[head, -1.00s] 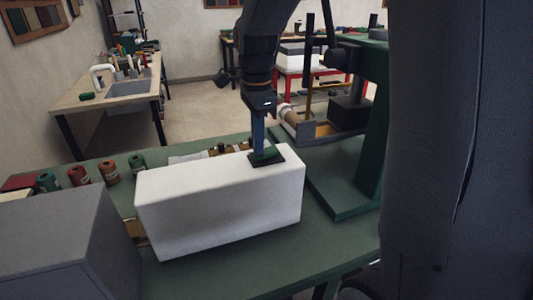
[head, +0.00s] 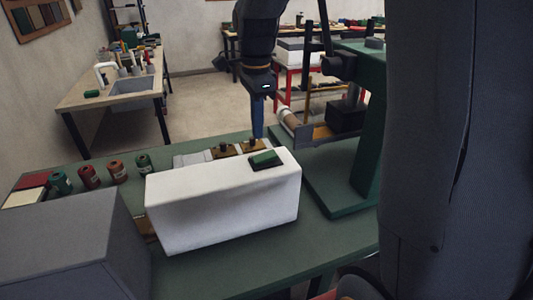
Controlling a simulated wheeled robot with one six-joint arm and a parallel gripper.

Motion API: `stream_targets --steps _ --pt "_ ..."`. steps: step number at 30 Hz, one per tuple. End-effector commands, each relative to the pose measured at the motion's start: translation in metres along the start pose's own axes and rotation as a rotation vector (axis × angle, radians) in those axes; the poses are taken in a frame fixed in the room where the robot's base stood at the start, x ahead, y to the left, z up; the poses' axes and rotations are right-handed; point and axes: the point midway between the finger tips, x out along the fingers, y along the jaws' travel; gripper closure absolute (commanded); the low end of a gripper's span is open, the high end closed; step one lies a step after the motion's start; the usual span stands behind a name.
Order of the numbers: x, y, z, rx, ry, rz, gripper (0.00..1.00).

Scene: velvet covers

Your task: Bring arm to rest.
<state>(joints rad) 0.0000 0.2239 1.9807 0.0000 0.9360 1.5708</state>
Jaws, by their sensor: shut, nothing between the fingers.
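My gripper (head: 257,133) hangs from my dark arm, pointing down, just behind the white block (head: 215,205) on the green table. Its slim blue fingers look together, with nothing seen between them. The tips come down near small brass-coloured pieces behind the block. A small dark piece with a green top (head: 265,159) lies on the block's upper face near its right end, apart from the gripper.
A green press-like machine (head: 368,140) stands to the right. A grey box (head: 65,235) is at the front left. Several thread spools (head: 90,176) stand at the table's left back. The table's front strip is bare.

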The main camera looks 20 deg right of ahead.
Motion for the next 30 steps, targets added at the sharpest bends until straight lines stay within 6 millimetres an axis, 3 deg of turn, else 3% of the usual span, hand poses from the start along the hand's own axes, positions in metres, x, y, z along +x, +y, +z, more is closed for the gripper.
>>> stream_targets --steps 17,20,30 --pt "0.004 0.006 0.0 -0.068 0.0 -0.007 1.0" --pt "0.012 0.017 0.0 -0.204 0.003 -0.028 1.0" --pt "0.052 0.074 0.0 -0.894 0.058 -0.121 1.0"
